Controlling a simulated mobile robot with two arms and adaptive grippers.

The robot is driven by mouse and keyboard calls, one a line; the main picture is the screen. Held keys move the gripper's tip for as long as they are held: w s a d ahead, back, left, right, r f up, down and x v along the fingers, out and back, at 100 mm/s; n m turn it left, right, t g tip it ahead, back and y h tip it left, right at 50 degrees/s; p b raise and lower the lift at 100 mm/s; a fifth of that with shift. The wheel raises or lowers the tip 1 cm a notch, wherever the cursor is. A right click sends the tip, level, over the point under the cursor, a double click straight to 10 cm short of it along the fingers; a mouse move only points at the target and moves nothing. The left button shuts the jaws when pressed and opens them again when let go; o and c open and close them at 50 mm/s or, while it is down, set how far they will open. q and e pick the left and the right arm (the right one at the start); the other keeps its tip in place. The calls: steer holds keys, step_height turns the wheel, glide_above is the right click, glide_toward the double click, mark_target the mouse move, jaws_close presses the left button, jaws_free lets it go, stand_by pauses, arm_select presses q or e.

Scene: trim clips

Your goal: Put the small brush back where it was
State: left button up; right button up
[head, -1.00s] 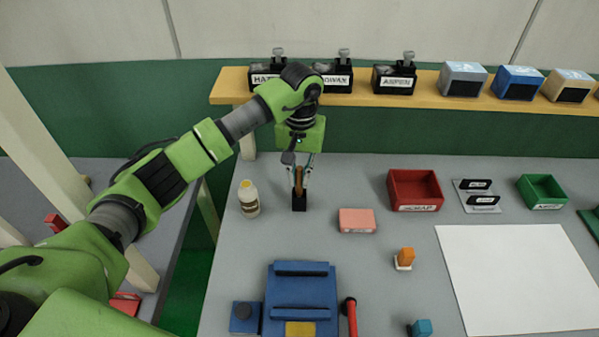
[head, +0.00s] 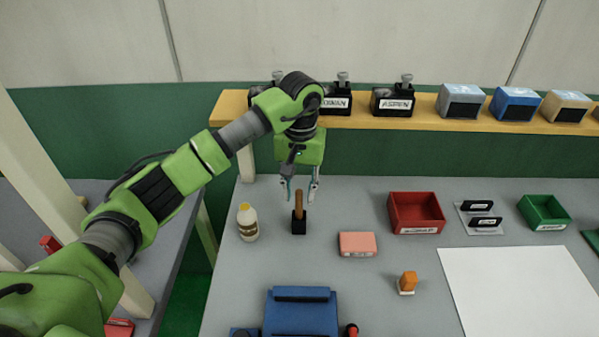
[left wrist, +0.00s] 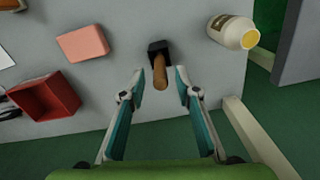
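The small brush (head: 298,204) stands upright in a small black holder (head: 299,226), its brown handle pointing up. In the left wrist view the brush handle (left wrist: 160,74) rises out of the black holder (left wrist: 157,47). My left gripper (head: 301,190) is just above the handle, its fingers apart on either side and not touching it. In the left wrist view the open fingers (left wrist: 157,90) have clear gaps to the handle. The bristle end is hidden inside the holder. My right gripper does not show in either view.
A white bottle with a yellow cap (head: 248,222) stands left of the holder. A pink block (head: 357,244) lies to the right, with a red bin (head: 417,213) beyond it. A blue rack (head: 300,314) is in front. A wooden shelf (head: 440,120) runs behind.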

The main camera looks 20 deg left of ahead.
arm_select(q)
step_height(320, 180, up, 8)
steer(key=shift+b, duration=1.05)
steer(key=shift+r, duration=0.7)
